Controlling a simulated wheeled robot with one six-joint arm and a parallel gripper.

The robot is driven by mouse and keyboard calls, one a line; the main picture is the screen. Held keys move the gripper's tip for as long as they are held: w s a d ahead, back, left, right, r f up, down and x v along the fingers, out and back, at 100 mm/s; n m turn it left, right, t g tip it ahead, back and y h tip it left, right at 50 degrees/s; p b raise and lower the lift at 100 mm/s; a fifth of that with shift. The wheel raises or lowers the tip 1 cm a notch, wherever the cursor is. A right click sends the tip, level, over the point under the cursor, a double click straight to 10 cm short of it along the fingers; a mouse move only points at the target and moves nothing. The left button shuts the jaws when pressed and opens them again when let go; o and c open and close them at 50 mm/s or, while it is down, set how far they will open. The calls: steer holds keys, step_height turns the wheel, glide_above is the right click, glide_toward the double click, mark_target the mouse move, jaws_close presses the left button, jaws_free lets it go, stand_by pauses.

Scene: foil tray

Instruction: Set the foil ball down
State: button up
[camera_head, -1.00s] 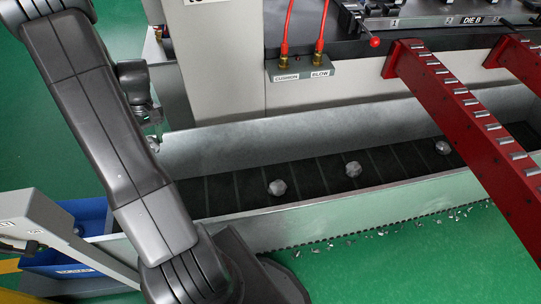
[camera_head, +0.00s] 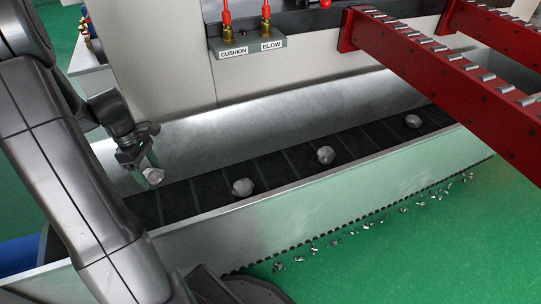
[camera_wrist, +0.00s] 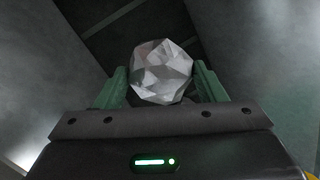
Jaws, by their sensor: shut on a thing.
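My gripper (camera_head: 145,168) is shut on a crumpled silver foil ball (camera_head: 154,176) at the left end of the metal trough (camera_head: 290,216). In the wrist view the foil ball (camera_wrist: 162,72) sits between the two green fingers (camera_wrist: 160,88). The dark slatted belt (camera_wrist: 122,18) in the trough shows beyond and below it, so the ball appears held above the belt. I cannot tell the exact gap. Three other foil balls lie spaced along the belt (camera_head: 285,168): a near one (camera_head: 243,187), a middle one (camera_head: 326,155) and a far one (camera_head: 413,121).
Red beams (camera_head: 440,65) with metal pins reach over the trough's right part. A grey box (camera_head: 250,47) labelled CUSHION and BLOW is on the machine wall behind. Foil scraps (camera_head: 350,238) lie on the green floor in front. Belt stretches between the balls are bare.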

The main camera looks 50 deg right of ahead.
mark_target(163, 178)
steer(key=shift+n+h, duration=0.4)
steer(key=shift+n, duration=0.2)
steer(key=f+b, duration=0.1)
steer(key=s+d+f+b, duration=0.1)
steer(key=d+f+b, duration=0.1)
steer(key=f, duration=0.1)
steer(key=shift+s+d, duration=0.15)
steer(key=shift+s, duration=0.25)
steer(key=shift+s+d+f+b, duration=0.15)
steer(key=shift+s+d+b, duration=0.2)
steer(key=shift+b, duration=0.2)
step_height(163, 178, down, 10)
steer(key=b, duration=0.4)
steer(key=shift+f, duration=0.1)
steer(key=o, duration=1.1)
steer(key=p+v, duration=0.5)
steer(key=v, duration=0.7)
steer(key=shift+w, duration=0.1)
